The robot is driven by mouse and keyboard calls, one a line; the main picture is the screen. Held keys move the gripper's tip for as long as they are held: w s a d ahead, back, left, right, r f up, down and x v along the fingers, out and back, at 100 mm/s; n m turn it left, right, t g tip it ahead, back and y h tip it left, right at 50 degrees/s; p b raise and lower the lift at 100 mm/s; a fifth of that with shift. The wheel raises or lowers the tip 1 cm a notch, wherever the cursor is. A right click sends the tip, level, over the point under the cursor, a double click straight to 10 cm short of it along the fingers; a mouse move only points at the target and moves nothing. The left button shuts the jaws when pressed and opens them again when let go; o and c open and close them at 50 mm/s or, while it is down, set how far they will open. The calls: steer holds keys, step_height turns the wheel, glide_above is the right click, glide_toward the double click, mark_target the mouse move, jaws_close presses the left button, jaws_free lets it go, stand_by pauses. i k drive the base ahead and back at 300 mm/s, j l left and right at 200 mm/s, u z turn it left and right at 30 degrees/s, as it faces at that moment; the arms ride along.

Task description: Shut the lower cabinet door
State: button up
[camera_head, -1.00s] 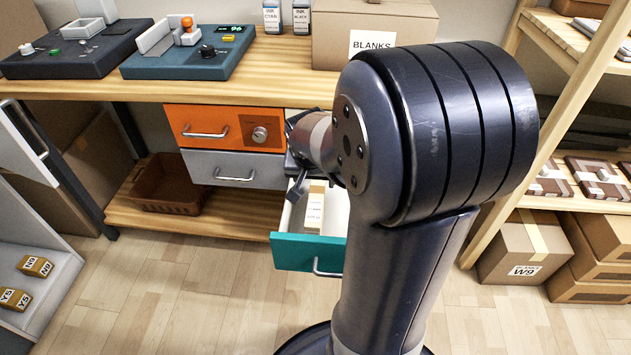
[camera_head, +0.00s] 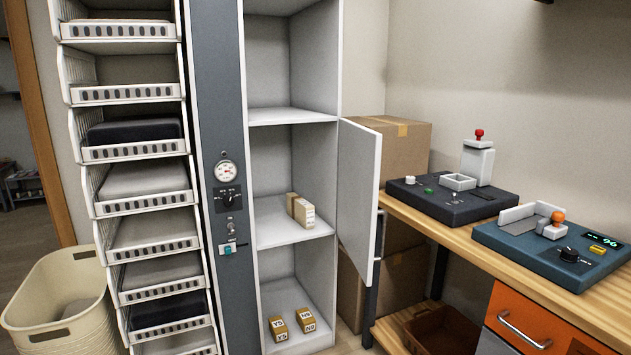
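A tall white cabinet (camera_head: 289,116) stands in the middle of the head view, its compartments facing me. A white door (camera_head: 357,190) hinged at its right side stands open, swung out beside the middle compartment. Light boxes (camera_head: 301,210) stand on the middle shelf. The lower compartment (camera_head: 292,334) is open to view, with yellow labelled boxes (camera_head: 279,328) on its floor. I cannot clearly make out a separate door panel for this lower compartment. My gripper is out of view.
A workbench (camera_head: 450,240) with two devices stands to the right, with an orange drawer (camera_head: 520,312) below. A cardboard box (camera_head: 405,145) is behind the open door. A tray rack (camera_head: 140,190) and beige bin (camera_head: 65,300) are at left.

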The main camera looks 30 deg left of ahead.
mark_target(359, 163)
steer(key=u, duration=1.55)
